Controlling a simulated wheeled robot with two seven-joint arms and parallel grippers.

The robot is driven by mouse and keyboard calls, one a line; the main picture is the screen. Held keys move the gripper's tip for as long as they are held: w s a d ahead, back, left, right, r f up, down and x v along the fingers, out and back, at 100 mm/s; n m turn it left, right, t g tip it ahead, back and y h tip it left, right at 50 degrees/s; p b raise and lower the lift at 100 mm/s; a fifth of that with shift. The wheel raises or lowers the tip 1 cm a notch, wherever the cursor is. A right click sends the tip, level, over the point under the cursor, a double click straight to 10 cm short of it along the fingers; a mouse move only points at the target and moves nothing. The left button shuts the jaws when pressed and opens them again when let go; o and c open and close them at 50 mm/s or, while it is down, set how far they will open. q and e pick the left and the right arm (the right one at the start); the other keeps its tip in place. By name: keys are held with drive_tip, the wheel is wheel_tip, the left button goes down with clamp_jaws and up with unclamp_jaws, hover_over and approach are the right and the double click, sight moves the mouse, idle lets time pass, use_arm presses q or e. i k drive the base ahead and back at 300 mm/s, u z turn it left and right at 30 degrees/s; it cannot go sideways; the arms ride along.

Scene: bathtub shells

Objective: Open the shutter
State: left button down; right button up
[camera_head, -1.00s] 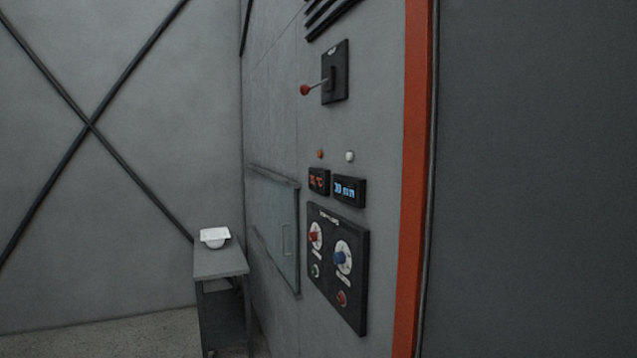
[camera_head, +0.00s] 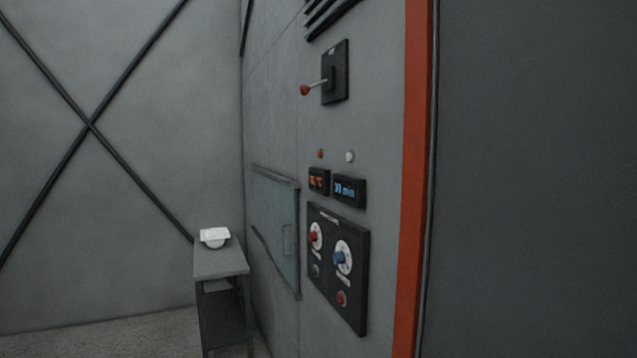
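A glass shutter (camera_head: 273,225) with a small vertical handle (camera_head: 286,240) is set in the grey machine wall, left of the controls. It looks closed, seen at a steep angle. Above and to the right, a lever with a red knob (camera_head: 305,90) sticks out from a black plate (camera_head: 341,72). Below are two small displays, a red one (camera_head: 319,181) and a blue one (camera_head: 348,190). A black control panel (camera_head: 337,268) holds a red dial (camera_head: 314,237), a blue dial (camera_head: 341,258) and small buttons. Neither of my grippers is in view.
A grey side table (camera_head: 221,262) stands left of the machine with a white bowl-like object (camera_head: 214,237) on it. An orange vertical strip (camera_head: 413,180) edges a dark panel (camera_head: 530,180) at right. Floor at lower left (camera_head: 110,340) is clear.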

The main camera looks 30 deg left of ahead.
sight(281, 202)
drive_tip(key=u, duration=2.15)
drive_tip(key=i, duration=3)
drive_tip(key=z, duration=2.85)
